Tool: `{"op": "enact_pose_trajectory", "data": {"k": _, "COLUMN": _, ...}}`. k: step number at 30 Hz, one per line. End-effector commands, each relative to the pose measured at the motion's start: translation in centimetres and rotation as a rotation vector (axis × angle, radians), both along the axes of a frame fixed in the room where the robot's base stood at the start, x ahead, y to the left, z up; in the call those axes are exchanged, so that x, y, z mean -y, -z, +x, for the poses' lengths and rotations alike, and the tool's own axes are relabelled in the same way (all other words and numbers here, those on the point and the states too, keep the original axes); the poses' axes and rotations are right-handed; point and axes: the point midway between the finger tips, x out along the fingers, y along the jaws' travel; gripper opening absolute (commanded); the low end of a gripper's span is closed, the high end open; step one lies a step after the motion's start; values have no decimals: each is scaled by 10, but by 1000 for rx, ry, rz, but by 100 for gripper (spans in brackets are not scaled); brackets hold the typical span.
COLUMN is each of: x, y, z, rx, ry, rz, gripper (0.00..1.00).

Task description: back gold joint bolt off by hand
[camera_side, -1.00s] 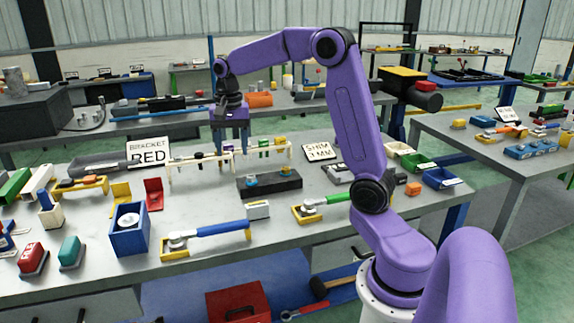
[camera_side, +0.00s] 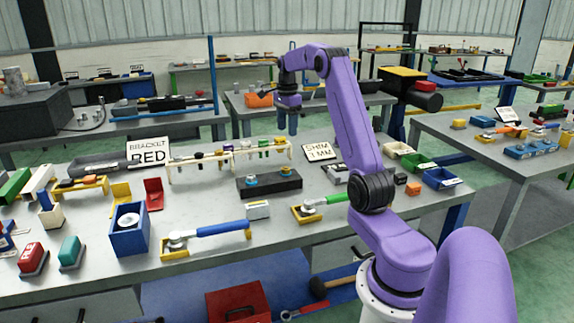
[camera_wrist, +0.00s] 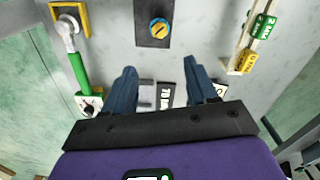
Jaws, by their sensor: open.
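A dark block (camera_side: 268,187) lies on the bench, with two small gold-and-blue round bolts on top, a left one (camera_side: 251,180) and a right one (camera_side: 287,172). My gripper (camera_side: 288,128) hangs above the bench's back edge, behind and above the block. In the wrist view my gripper (camera_wrist: 161,88) is open and empty, its fingers wide apart, with the bolt beyond the fingertips.
A white rail (camera_side: 215,160) with several coloured pieces stands left of and behind the block. The SHIM sign (camera_side: 320,151) is to the right. A green-handled tool (camera_side: 325,201) and a blue-handled tool (camera_side: 222,228) lie in front. Small bins (camera_side: 440,179) stand at right.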

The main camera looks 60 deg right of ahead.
Motion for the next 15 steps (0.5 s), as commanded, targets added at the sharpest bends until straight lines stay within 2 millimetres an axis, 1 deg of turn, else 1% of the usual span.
{"op": "enact_pose_trajectory", "data": {"k": 1, "x": 0, "y": 10, "z": -1, "rx": -5, "ry": 0, "rz": 4, "gripper": 57}}
{"op": "enact_pose_trajectory", "data": {"k": 3, "x": -1, "y": 24, "z": 0, "rx": -5, "ry": -1, "rz": 4, "gripper": 57}}
{"op": "enact_pose_trajectory", "data": {"k": 15, "x": -1, "y": 99, "z": -1, "rx": -3, "ry": -3, "rz": 3, "gripper": 57}}
